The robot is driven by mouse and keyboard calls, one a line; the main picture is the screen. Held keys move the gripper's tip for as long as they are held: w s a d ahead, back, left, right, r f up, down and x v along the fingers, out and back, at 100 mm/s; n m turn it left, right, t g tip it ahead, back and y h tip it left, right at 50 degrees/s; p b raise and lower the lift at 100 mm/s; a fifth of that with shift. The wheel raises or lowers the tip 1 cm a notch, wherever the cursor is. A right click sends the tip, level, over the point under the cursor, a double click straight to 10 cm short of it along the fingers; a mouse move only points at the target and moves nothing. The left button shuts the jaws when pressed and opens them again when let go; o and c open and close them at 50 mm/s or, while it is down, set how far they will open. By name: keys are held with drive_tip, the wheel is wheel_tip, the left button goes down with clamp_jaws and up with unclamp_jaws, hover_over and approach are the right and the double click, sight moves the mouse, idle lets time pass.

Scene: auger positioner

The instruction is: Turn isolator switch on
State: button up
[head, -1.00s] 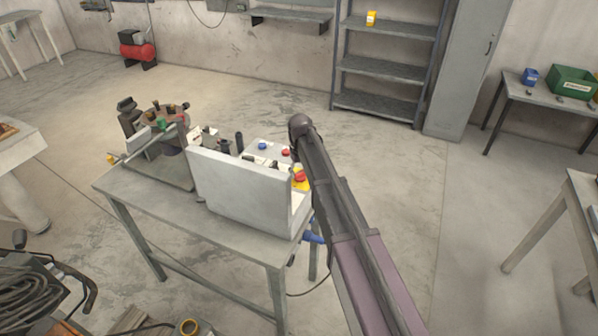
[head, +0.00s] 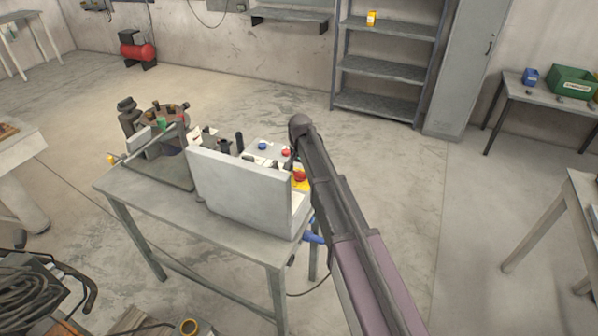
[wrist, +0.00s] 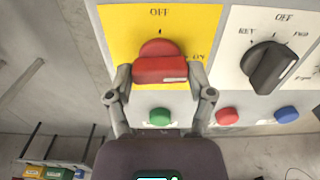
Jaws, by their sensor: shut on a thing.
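The isolator switch (wrist: 160,68) is a red handle on a round red base, mounted on a yellow plate (wrist: 120,30). The plate is marked OFF above the switch and ON at its right. In the wrist view the handle lies crosswise, with a small pale mark near its right end. My gripper (wrist: 160,76) has one finger at each end of the handle and is shut on it. In the head view the red switch (head: 300,175) shows at the right of the control box, beside my arm, which hides the gripper's fingers.
A black selector knob (wrist: 270,66) on a white plate is close at the right. Green (wrist: 159,116), red (wrist: 227,116) and blue (wrist: 287,114) buttons sit below. The control box (head: 240,190) stands on a grey table (head: 150,205) with a machine at its left.

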drive_tip(key=shift+m, duration=0.4)
drive_tip(key=o, duration=1.1)
drive_tip(key=shift+r, duration=0.1)
